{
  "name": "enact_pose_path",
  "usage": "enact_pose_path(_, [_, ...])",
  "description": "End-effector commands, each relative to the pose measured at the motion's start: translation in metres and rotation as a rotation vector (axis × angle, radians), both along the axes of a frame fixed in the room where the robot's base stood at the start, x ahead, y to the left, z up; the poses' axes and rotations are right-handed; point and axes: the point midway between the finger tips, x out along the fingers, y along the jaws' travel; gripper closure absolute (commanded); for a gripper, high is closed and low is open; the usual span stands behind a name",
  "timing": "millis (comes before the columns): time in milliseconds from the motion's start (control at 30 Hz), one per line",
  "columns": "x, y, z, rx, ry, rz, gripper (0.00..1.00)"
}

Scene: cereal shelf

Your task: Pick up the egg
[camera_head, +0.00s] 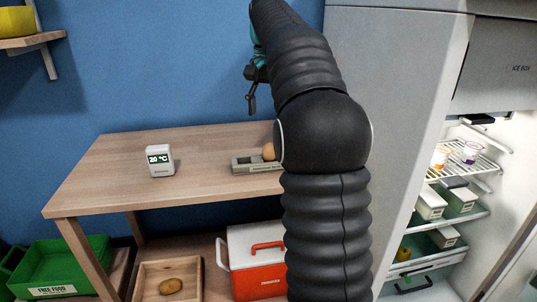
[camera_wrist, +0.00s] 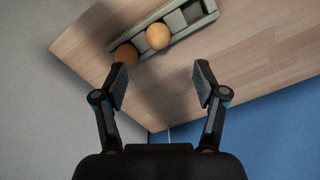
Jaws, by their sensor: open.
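A light brown egg (camera_wrist: 158,36) sits at the near side of a grey tray (camera_wrist: 186,22) in the wrist view. A second, darker round brown thing (camera_wrist: 126,54), likely another egg, is beside it, partly hidden by my left finger. In the head view one egg (camera_head: 268,151) shows on the grey tray (camera_head: 250,167), partly hidden by my arm. My gripper (camera_wrist: 160,80) is open and empty, its fingers apart, with the eggs beyond the fingertips. In the head view my gripper (camera_head: 252,92) is above the table, near the wall, partly hidden by my arm.
The wooden table (camera_head: 110,180) also holds a white 20 °C display (camera_head: 160,160). Below it are a red and white cooler (camera_head: 246,262) and a wooden crate (camera_head: 203,280) with a potato (camera_head: 171,286). A green bin (camera_head: 68,265) stands left. An open fridge (camera_head: 397,130) is at right.

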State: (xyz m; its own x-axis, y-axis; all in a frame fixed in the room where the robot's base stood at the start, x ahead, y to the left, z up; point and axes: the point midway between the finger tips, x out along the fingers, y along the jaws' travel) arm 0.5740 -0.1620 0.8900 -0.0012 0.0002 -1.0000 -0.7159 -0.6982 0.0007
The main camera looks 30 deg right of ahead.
Motion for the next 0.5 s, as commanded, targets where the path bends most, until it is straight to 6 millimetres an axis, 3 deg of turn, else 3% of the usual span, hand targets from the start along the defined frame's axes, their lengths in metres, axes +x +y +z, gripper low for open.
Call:
enact_pose_path(200, [-0.001,0.000,-0.041,0.000,0.001,0.000,0.29])
enact_pose_path(500, [0.000,-0.001,-0.062,0.000,0.000,0.000,0.29])
